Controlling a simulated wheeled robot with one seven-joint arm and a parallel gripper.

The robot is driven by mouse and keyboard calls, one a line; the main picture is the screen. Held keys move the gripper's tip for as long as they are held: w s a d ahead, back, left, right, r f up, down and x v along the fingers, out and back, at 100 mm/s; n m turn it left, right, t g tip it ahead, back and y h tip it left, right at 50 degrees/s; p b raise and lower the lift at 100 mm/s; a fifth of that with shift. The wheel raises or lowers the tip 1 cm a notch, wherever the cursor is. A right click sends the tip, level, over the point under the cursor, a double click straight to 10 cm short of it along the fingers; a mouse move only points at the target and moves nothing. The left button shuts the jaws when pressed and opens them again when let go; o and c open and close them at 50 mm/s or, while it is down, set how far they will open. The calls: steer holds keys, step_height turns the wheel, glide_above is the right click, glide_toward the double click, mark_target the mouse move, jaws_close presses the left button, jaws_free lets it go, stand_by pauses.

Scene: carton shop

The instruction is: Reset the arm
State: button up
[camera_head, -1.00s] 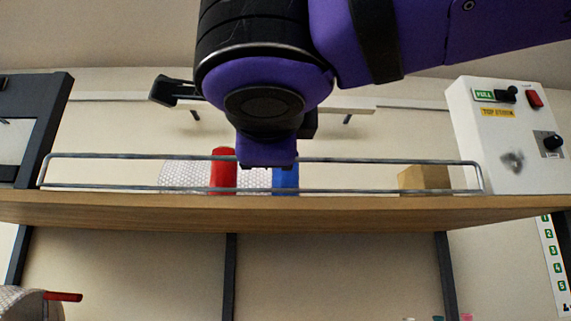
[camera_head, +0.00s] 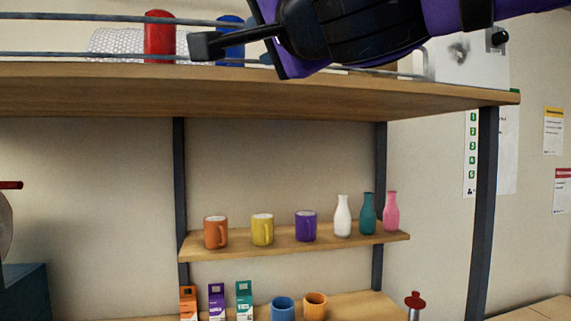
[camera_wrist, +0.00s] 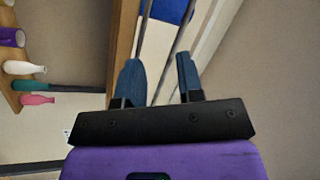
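In the wrist view my gripper (camera_wrist: 160,78) has its two blue-tipped fingers apart, with nothing held between them. Past the fingertips I see the metal rail (camera_wrist: 165,50) and a blue object (camera_wrist: 172,10) near the top edge. In the head view my purple and black arm reaches in from the upper right, in front of the upper shelf (camera_head: 250,93). The arm partly covers a blue cylinder (camera_head: 230,48) there. The fingertips cannot be made out clearly in the head view.
A red cylinder (camera_head: 159,38) stands behind the upper shelf's rail. On a lower shelf (camera_head: 290,243) are an orange mug (camera_head: 215,233), a yellow mug (camera_head: 262,231), a purple mug (camera_head: 306,226) and bottles (camera_head: 368,214). Cartons (camera_head: 217,303) and cups stand below. A dark post (camera_head: 482,210) is at right.

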steer(key=s+d+f+n+g+h, duration=0.2)
steer(key=d+f+n+g+h, duration=0.6)
steer(key=d+f, duration=1.7)
steer(key=s+d+f+m+g+h, duration=0.1)
steer(key=s+d+f+m+g, duration=0.1)
steer(key=s+d+f+g, duration=0.2)
steer(key=s+d+f, duration=0.3)
steer(key=f, duration=0.2)
steer(key=shift+s+d+g+h, duration=0.3)
steer(key=shift+d+g, duration=0.05)
steer(key=shift+g, duration=0.05)
